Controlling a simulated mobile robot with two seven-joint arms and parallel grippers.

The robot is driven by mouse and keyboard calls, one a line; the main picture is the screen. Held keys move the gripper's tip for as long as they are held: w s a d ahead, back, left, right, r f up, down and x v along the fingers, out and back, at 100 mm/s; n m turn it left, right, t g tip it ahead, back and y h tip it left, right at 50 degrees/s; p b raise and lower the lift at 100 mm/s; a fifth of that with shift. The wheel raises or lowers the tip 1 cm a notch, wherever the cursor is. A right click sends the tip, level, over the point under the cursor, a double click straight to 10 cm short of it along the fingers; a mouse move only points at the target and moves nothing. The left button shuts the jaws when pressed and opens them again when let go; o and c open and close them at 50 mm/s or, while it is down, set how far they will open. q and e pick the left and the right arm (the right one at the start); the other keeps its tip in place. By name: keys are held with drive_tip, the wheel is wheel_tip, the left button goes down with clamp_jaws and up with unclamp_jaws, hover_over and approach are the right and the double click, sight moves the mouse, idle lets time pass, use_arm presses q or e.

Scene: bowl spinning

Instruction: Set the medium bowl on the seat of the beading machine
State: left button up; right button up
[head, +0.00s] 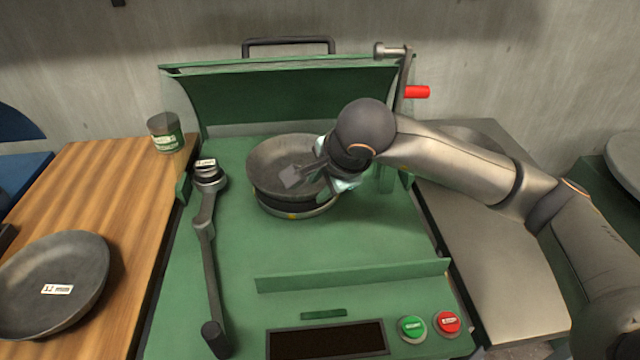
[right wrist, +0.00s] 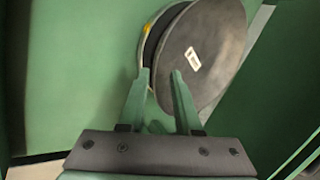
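A dark metal bowl (head: 272,160), which I take to be the medium bowl, sits over the round seat (head: 292,211) of the green beading machine (head: 340,240). In the head view it looks slightly tilted; whether it is fully seated I cannot tell. My right gripper (head: 302,174) is at the bowl's right side, one finger over its inside. In the right wrist view the two fingers (right wrist: 160,72) stand apart astride the near rim of the bowl (right wrist: 212,45), with the seat edge (right wrist: 150,40) beside it. My left gripper is not in view.
A larger labelled bowl (head: 60,270) rests on the wooden table at left, with a green tin (head: 165,132) behind. A lever arm (head: 205,240) stands left of the seat. Green and red buttons (head: 430,325) are in front.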

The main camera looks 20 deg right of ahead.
drive_tip(key=shift+f, duration=0.1)
drive_tip(key=v, duration=1.2)
drive_tip(key=shift+s+r, duration=0.1)
drive_tip(key=shift+r, duration=0.25)
